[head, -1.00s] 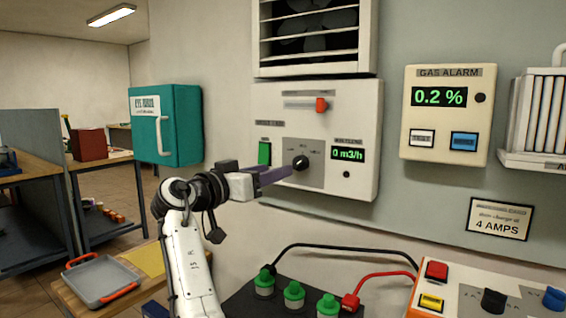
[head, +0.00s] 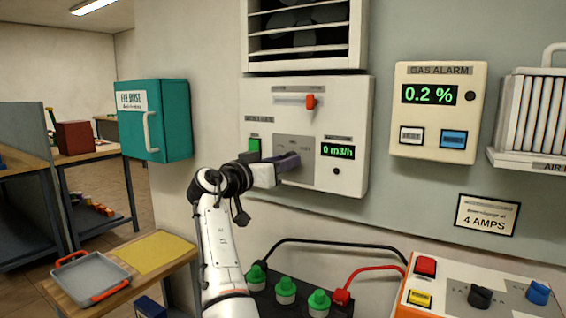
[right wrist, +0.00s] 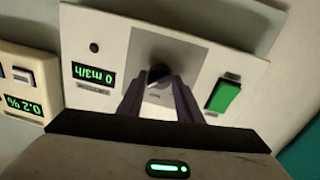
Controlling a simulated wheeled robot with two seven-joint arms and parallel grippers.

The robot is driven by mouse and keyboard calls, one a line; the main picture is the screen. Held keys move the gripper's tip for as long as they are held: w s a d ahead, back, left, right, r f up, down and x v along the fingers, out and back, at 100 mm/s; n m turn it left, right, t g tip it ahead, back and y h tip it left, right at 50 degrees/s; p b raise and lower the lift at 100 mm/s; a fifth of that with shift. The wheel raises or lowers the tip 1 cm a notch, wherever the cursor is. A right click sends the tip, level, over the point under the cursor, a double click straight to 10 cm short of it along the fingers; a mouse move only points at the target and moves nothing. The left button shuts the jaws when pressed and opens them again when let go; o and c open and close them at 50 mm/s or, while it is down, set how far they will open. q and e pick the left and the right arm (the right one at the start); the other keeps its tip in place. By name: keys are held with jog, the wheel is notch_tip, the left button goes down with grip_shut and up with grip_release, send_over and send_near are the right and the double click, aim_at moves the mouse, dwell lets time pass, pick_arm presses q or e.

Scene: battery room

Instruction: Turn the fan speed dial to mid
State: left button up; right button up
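The fan control panel (head: 352,110) is a white box on the wall with a red slider (head: 310,101), a green switch (head: 254,146) and a display (head: 338,152) reading 0 m3/h. My right gripper (head: 291,162) is at the panel's grey dial plate (head: 308,150) and hides the dial in the head view. In the right wrist view the black dial (right wrist: 158,74) sits between the two fingertips, one finger on each side. The fingers stand apart; a narrow gap seems to show beside the dial. My left gripper is not in view.
A fan vent (head: 305,58) is above the panel. A gas alarm (head: 437,112) hangs to the right, a teal eye wash box (head: 172,118) to the left. Below are green-capped terminals (head: 286,291) with cables and a charger box (head: 450,300). A grey tray (head: 90,278) lies at lower left.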

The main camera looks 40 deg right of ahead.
jog(key=c, duration=0.5)
pick_arm(q)
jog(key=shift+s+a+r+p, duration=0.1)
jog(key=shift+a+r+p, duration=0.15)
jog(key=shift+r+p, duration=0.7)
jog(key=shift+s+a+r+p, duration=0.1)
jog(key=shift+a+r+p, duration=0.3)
jog(key=shift+p, duration=0.8)
pick_arm(e)
jog(key=shift+f+n+t, duration=0.1)
jog(key=shift+n+t, duration=0.2)
jog(key=shift+n, duration=4.8)
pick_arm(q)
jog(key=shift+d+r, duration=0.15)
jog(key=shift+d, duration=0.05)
pick_arm(e)
jog(key=o, duration=1.1)
jog(key=shift+c, duration=0.2)
